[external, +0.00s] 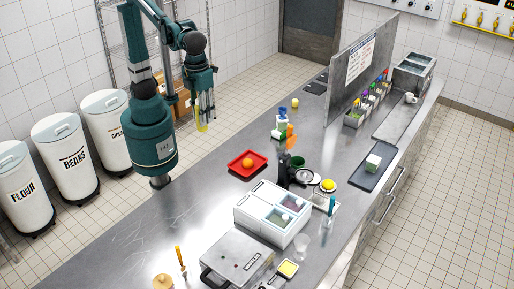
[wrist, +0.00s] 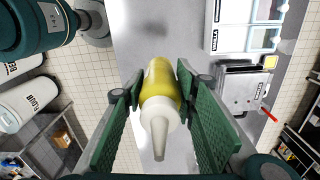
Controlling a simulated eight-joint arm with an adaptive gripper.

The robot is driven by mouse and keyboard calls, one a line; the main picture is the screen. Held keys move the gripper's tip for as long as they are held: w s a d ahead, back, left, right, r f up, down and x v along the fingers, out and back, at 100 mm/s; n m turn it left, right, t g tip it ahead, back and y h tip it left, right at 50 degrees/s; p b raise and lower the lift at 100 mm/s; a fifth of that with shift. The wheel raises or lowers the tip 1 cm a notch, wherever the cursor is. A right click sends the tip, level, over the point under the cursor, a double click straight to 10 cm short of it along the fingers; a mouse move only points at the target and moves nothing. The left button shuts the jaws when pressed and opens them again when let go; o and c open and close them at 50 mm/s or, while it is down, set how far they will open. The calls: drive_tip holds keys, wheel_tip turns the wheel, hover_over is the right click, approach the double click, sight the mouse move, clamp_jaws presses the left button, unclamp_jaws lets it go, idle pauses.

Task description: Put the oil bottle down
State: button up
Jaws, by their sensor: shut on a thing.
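The oil bottle (wrist: 160,90) is yellow with a white cap and pointed nozzle. In the wrist view it sits between the two green finger pads, its nozzle toward the camera. My gripper (external: 204,112) is shut on it, high at the left side of the counter in the external view. There the bottle shows as a small yellow piece (external: 201,126) below the fingers, apart from the steel counter (external: 130,240). The fingers hide part of the bottle.
A red tray (external: 234,170) with an orange ball, a white container unit (external: 262,222) and a grey press-like appliance (external: 238,262) stand on the counter. A blue-and-white bottle (external: 282,118) stands farther back. The counter's near-left part is mostly clear. White bins (external: 64,160) line the wall.

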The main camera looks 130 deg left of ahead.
drive_tip(key=w+a+r, duration=0.2)
drive_tip(key=w+a, duration=0.6)
drive_tip(key=w, duration=0.4)
drive_tip(key=w+a+f, duration=0.1)
drive_tip(key=w+a, duration=0.9)
drive_tip(key=a, duration=0.5)
drive_tip(key=w+a+f, duration=0.1)
drive_tip(key=w+a, duration=0.9)
drive_tip(key=a, duration=0.4)
wheel_tip(320, 180, down, 26)
drive_tip(key=shift+w+a+f+m, duration=0.2)
drive_tip(key=shift+a+f+m, duration=0.05)
drive_tip(key=shift+a+m, duration=0.05)
wheel_tip(320, 180, down, 6)
drive_tip(key=shift+f, duration=0.15)
drive_tip(key=shift+f, duration=0.1)
drive_tip(key=shift+f, duration=1.75)
